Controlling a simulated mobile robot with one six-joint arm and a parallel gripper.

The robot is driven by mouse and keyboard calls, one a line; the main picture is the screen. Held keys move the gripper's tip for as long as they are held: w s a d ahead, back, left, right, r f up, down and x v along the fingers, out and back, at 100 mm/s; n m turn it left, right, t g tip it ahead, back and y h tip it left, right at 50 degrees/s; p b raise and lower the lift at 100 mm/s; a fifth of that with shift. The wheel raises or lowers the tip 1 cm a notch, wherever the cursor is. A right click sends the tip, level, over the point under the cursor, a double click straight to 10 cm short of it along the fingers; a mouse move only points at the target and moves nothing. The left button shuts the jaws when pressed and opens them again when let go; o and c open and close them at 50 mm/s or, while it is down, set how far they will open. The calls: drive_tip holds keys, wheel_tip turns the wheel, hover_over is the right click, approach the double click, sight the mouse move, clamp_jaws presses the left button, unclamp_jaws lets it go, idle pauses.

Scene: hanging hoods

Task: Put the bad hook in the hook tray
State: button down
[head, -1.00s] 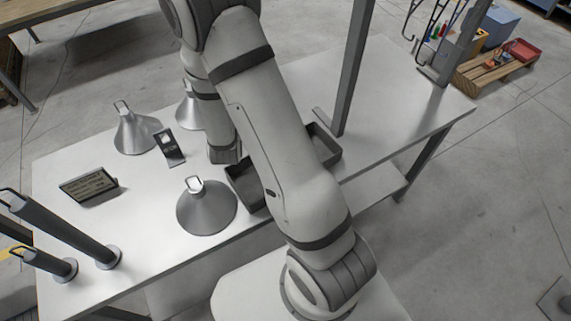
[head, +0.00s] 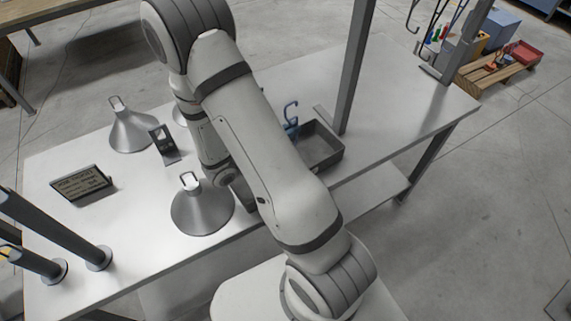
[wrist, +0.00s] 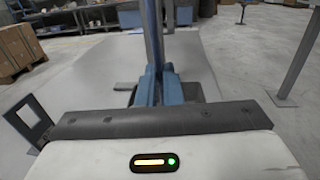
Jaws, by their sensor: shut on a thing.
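In the wrist view my gripper (wrist: 156,78) is shut on the hook (wrist: 151,40), which rises between the blue fingers. A dark tray part (wrist: 192,91) shows behind the fingers there. A second dark tray edge (head: 243,194) shows left of my arm, mostly hidden. I cannot tell which tray is for hooks.
Metal hoods stand on the table, one in front (head: 202,208) and one at back left (head: 133,130). A black stand (head: 164,145) and a sign (head: 83,184) are near them. A grey post (head: 357,70) rises behind the tray. The table's right part is clear.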

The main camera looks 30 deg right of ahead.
drive_tip(key=shift+f+b, duration=1.55)
drive_tip(key=shift+f, duration=0.85)
drive_tip(key=c, duration=1.5)
unclamp_jaws()
drive_tip(key=shift+r, duration=0.1)
wheel_tip(320, 180, up, 10)
drive_tip(key=shift+f, duration=0.1)
